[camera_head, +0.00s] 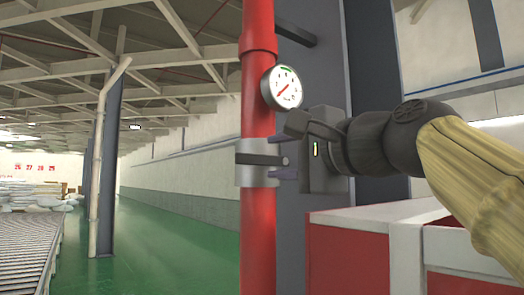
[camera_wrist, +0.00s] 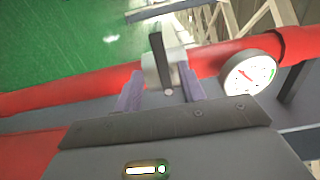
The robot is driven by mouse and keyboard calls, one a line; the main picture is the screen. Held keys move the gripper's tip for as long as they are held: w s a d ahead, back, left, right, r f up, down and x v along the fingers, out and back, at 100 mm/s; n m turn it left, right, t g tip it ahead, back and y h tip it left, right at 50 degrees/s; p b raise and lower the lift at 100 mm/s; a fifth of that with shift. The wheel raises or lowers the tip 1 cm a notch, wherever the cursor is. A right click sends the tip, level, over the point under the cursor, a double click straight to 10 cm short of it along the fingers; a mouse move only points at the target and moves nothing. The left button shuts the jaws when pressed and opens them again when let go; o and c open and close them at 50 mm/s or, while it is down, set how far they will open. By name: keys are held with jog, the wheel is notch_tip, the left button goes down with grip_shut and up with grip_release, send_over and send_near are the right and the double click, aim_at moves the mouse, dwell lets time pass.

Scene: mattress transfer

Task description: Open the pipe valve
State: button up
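A red pipe (camera_head: 257,225) runs upright in the head view and slants across the wrist view (camera_wrist: 70,97). A silver valve body (camera_head: 252,176) sits around it; it also shows in the wrist view (camera_wrist: 152,72). A dark valve lever (camera_head: 258,159) lies about level across the pipe; in the wrist view the lever (camera_wrist: 157,48) points away from my gripper. My gripper (camera_head: 284,160) is right of the valve. In the wrist view its purple fingers (camera_wrist: 161,90) are apart, with the lever's round near end between them. Contact cannot be told.
A round gauge (camera_head: 282,88) is on the pipe just above my gripper. A dark column (camera_head: 345,75) stands behind the pipe. A red and white box (camera_head: 350,245) is below my arm. A roller conveyor (camera_head: 25,250) is far left; green floor (camera_head: 165,250) lies open between.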

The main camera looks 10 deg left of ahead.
aim_at(254, 160)
jog(key=p+x, duration=0.4)
jog(key=x, duration=0.4)
jog(key=shift+w+a+r, duration=0.15)
jog(key=shift+w+a, duration=0.55)
jog(key=shift+s, duration=0.1)
jog(key=shift+f, duration=0.2)
grip_shut()
